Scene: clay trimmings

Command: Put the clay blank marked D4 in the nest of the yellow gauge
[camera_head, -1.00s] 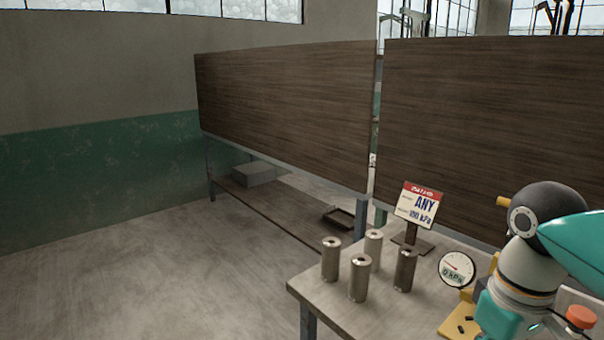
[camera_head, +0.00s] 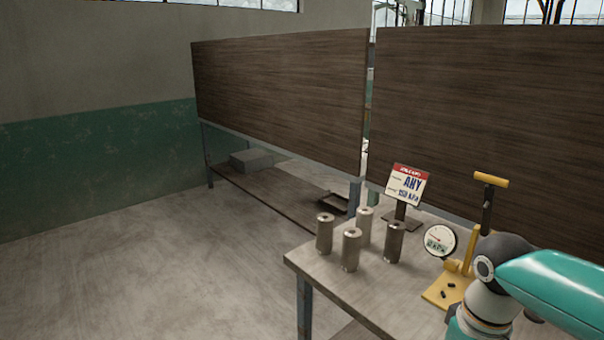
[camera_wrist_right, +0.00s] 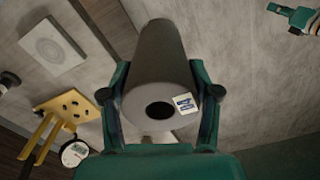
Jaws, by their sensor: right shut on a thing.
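In the right wrist view my right gripper (camera_wrist_right: 160,105) is shut around a grey clay blank (camera_wrist_right: 157,55), one finger on each side. Its end with a dark round hole faces the camera, and a small white label there seems to read D4. The yellow gauge (camera_head: 440,296) stands on the table at the lower right of the head view, with a round dial (camera_head: 440,240) and an upright lever. It also shows at the left of the wrist view (camera_wrist_right: 52,107), apart from the held blank. In the head view my right gripper is out of sight. My left gripper is not seen.
Several grey metal cylinders (camera_head: 351,249) stand upright on the table (camera_head: 345,295), left of the gauge. A sign (camera_head: 407,186) on a stand is behind them. Brown panels (camera_head: 280,90) rise behind the table. A pale square plate (camera_wrist_right: 52,47) shows in the wrist view.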

